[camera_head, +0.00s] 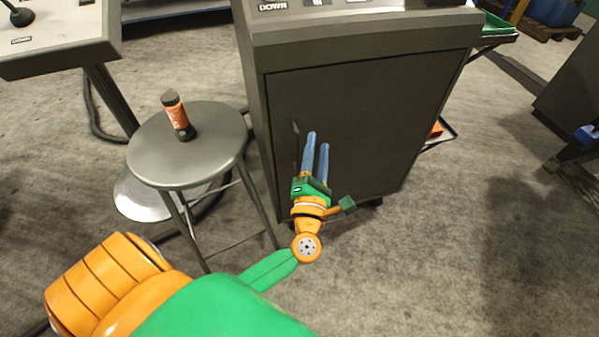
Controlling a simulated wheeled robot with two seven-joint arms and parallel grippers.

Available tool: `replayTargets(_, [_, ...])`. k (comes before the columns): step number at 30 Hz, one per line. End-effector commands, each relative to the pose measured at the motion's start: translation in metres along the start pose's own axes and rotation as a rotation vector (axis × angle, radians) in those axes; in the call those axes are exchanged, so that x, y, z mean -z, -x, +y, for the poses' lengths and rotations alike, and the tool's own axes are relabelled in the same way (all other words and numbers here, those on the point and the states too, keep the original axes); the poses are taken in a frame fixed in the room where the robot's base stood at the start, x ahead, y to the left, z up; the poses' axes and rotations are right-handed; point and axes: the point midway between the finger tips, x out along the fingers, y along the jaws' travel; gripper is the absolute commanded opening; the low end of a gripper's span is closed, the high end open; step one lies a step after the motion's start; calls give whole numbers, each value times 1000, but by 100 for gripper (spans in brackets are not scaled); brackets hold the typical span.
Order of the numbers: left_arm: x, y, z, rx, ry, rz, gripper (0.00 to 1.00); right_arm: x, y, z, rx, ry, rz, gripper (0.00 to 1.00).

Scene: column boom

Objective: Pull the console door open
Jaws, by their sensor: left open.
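The console (255,110) is a dark grey cabinet in the upper middle of the head view. Its door (380,115) is a flat dark panel on the front and looks shut. A thin dark upright handle (296,138) sits near the door's left edge. My left gripper (318,140) has two blue fingers, held apart and pointing up toward the door, just right of the handle. Nothing shows between the fingers. I cannot tell whether a finger touches the handle or the door. My right gripper is not in view.
A round grey stool (215,150) stands left of the console, with an orange and black bottle (177,117) on it. A control panel on a post (60,40) is at the upper left. The carpet (430,250) in front and to the right is clear.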

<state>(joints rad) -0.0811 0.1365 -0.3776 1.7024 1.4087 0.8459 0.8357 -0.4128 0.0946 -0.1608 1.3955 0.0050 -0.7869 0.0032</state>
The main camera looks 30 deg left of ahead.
Motion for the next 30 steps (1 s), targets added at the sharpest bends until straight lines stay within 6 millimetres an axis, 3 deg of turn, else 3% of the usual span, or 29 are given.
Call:
replayTargets(1, [37, 8, -29, -55, 204, 56, 45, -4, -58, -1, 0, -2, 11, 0])
replayTargets(3, [57, 13, -31, -102, 480, 142, 45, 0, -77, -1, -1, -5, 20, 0])
replayTargets(6, [73, 20, -37, -123, 744, 230, 45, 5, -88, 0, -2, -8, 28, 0])
replayTargets(11, [77, 16, -37, -125, 882, 282, 45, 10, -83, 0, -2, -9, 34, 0])
replayTargets(21, [93, -41, -35, -124, 878, 282, 45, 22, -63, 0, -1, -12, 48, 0])
replayTargets(29, [94, -45, -35, -123, 878, 284, 45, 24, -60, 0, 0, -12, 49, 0])
replayTargets(30, [94, -45, -35, -123, 878, 284, 39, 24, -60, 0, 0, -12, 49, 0])
